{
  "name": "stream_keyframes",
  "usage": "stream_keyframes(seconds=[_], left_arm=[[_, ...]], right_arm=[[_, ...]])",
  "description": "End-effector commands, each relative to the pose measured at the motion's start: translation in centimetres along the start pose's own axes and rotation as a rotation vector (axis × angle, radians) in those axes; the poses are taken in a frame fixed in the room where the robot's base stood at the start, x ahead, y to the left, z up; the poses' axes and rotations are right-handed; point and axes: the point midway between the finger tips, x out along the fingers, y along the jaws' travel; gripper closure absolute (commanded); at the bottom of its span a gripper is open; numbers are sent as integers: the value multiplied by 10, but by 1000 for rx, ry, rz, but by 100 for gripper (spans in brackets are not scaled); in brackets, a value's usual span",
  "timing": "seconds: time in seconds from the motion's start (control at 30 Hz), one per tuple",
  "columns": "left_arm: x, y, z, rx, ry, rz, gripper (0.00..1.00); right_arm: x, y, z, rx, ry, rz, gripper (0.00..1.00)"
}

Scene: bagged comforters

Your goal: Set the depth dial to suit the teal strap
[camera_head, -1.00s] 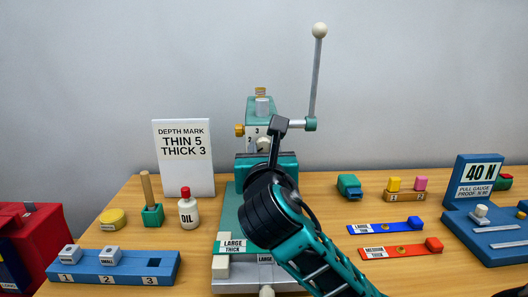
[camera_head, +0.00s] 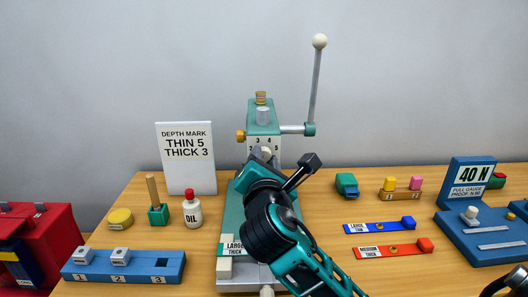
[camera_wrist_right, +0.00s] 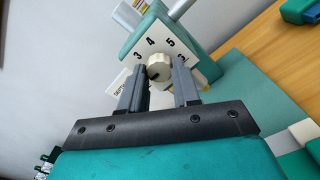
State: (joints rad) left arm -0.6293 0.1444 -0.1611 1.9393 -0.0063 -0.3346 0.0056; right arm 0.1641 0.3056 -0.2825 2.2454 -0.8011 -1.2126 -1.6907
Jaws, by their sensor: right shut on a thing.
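The teal strap (camera_head: 232,249), labelled LARGE THICK, lies across the front of the green press bed (camera_head: 228,215). The depth dial's pale knob (camera_wrist_right: 159,67) is on the press head's white face, with 3, 4 and 5 around it in the right wrist view. My right gripper (camera_wrist_right: 159,80) is shut on this knob, one finger on each side. I cannot tell exactly where the knob points. In the head view my right arm hides part of the press, and the gripper (camera_head: 267,155) shows poorly.
A sign (camera_head: 185,157) reads THIN 5, THICK 3. The press lever (camera_head: 315,85) stands upright. An oil bottle (camera_head: 192,209) and blue numbered block (camera_head: 125,266) are left. Blue (camera_head: 380,226) and red (camera_head: 395,249) straps and a 40 N gauge (camera_head: 474,178) are right.

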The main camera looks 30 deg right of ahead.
Motion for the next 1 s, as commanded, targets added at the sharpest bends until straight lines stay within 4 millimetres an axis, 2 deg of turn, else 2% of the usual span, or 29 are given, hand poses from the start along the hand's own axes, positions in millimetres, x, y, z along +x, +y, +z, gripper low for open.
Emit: stream_keyframes(seconds=[0.3, 1.0], left_arm=[[-8, 1, -12, 0, 1, 3, 16], [-6, 0, -17, 0, 9, 1, 16]], right_arm=[[0, 1, -1, 302, 3, -4, 99], [0, 1, 0, 914, 1, -4, 99]])
